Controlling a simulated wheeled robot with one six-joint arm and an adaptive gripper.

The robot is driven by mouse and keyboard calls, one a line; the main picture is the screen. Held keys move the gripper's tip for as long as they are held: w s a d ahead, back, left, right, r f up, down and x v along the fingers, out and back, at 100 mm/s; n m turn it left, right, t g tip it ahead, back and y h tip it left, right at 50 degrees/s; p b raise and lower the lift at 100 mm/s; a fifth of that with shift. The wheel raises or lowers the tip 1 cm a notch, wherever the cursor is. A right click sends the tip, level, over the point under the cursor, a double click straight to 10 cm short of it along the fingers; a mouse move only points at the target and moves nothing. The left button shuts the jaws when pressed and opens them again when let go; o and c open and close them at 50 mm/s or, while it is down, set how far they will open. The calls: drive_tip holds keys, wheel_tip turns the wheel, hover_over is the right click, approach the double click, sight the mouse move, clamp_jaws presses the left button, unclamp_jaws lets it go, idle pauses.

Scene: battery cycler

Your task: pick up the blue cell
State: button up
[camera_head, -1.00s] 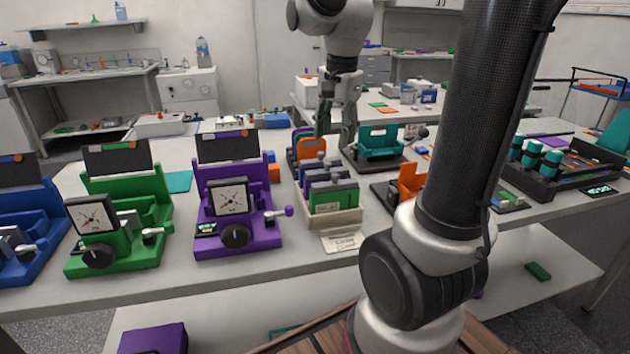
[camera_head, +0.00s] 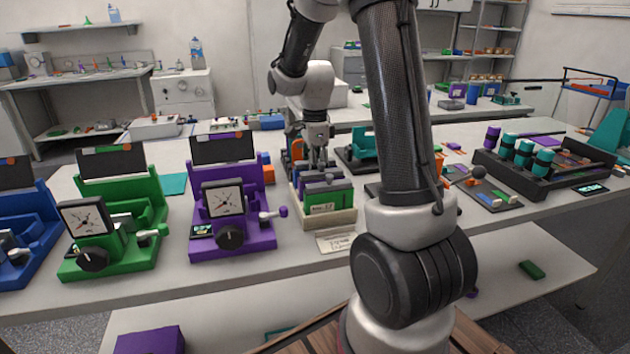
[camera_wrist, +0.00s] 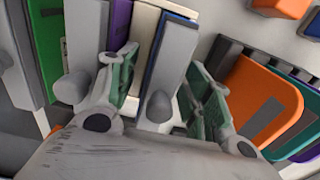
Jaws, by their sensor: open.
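The blue cell (camera_wrist: 172,68) shows in the wrist view as an upright slab with a grey face and a thin blue edge, with a grey knob at its near end. My gripper (camera_wrist: 162,88) is open, its two green-padded fingers on either side of this cell. I cannot tell whether either finger touches it.
A green cell (camera_wrist: 44,40) and a purple cell (camera_wrist: 118,25) stand left of the blue cell. An orange piece (camera_wrist: 262,95) is close to the right finger. A purple fixture (camera_head: 240,225) stands left of the rack. My arm hides part of the table to its right.

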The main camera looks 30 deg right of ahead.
clamp_jaws()
idle(0.4)
